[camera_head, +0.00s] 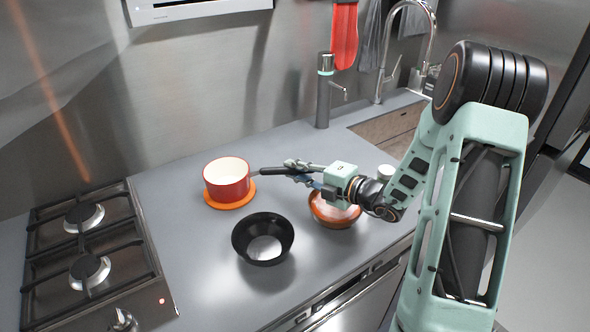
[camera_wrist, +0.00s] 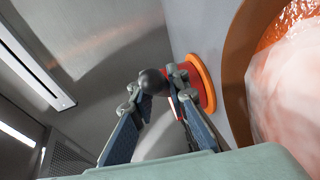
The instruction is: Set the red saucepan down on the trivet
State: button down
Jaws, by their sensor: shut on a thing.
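The red saucepan (camera_head: 226,184), white inside, is upright over the orange trivet (camera_head: 231,205) on the counter. Its base lies within the trivet's outline, with orange rim showing in front and at the right. It looks to be touching, but I cannot rule out a thin gap. My gripper (camera_head: 292,170) is shut on the pan's black handle (camera_head: 267,171), to the right of the pan. In the wrist view the handle's dark end (camera_wrist: 153,81) is between my fingers, with part of the red pan (camera_wrist: 206,92) and the trivet's orange edge (camera_wrist: 203,77) beyond.
A black bowl (camera_head: 262,238) stands in front of the pan. A brown bowl (camera_head: 335,217) stands right under my wrist and fills the right of the wrist view. The gas hob (camera_head: 90,250) is at the left. A tap (camera_head: 323,95) and sink are behind, right.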

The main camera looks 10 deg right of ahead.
jog(key=c, duration=1.8)
grip_release()
jog(key=shift+c, duration=0.2)
jog(key=shift+o, duration=0.2)
jog(key=shift+f, duration=0.2)
jog(key=shift+s+d, duration=0.1)
jog(key=shift+s, duration=0.05)
jog(key=v, duration=1.1)
jog(key=shift+s+d+r, duration=0.2)
jog(key=shift+s, duration=0.1)
jog(key=shift+a, duration=0.1)
